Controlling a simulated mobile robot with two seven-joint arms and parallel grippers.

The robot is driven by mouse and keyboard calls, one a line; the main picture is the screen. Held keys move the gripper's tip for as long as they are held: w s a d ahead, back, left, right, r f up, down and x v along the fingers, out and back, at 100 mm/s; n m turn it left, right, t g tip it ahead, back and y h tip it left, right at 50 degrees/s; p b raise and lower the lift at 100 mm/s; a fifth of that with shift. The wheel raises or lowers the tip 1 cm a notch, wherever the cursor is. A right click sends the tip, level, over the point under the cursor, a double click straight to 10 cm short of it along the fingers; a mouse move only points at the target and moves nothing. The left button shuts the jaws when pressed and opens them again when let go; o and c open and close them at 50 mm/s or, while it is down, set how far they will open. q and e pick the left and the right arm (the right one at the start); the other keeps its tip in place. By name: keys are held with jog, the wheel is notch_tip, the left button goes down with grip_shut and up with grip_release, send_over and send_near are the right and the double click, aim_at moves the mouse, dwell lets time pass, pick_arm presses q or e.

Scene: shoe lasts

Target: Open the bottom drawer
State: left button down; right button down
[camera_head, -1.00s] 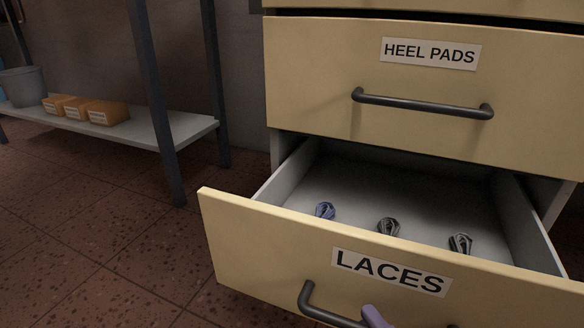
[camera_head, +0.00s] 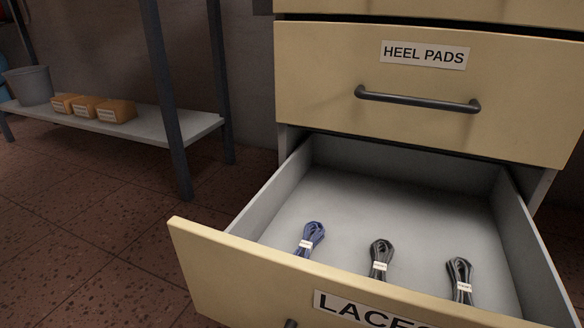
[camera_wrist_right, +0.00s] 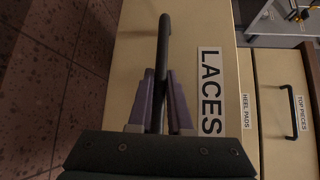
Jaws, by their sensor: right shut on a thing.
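The bottom drawer (camera_head: 262,277), cream-fronted and labelled LACES, stands well open in the head view. Inside it lie a blue lace bundle (camera_head: 311,238) and two dark lace bundles (camera_head: 381,260) (camera_head: 460,280). In the right wrist view, the dark bar handle (camera_wrist_right: 164,50) of the LACES drawer lies between the purple fingers of my right gripper (camera_wrist_right: 160,95), which is shut on it. In the head view only a bit of the handle (camera_head: 290,324) shows at the bottom edge, and my right gripper is out of frame. My left gripper is in neither view.
The HEEL PADS drawer (camera_head: 500,80) above is closed, with its own bar handle (camera_head: 418,101). At left a metal rack's low shelf (camera_head: 160,131) holds orange boxes (camera_head: 88,106) and a grey bucket (camera_head: 30,86). The tiled floor (camera_head: 90,220) left of the drawer is clear.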

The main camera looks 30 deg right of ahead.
jog(key=c, duration=0.8)
grip_release()
jog(key=shift+c, duration=0.2)
jog(key=s+r+p, duration=0.1)
jog(key=s+p, duration=0.1)
jog(key=s, duration=0.7)
jog(key=shift+s+a+r, duration=0.2)
jog(key=shift+s+a, duration=0.15)
jog(key=shift+s, duration=0.05)
jog(key=shift+r, duration=0.1)
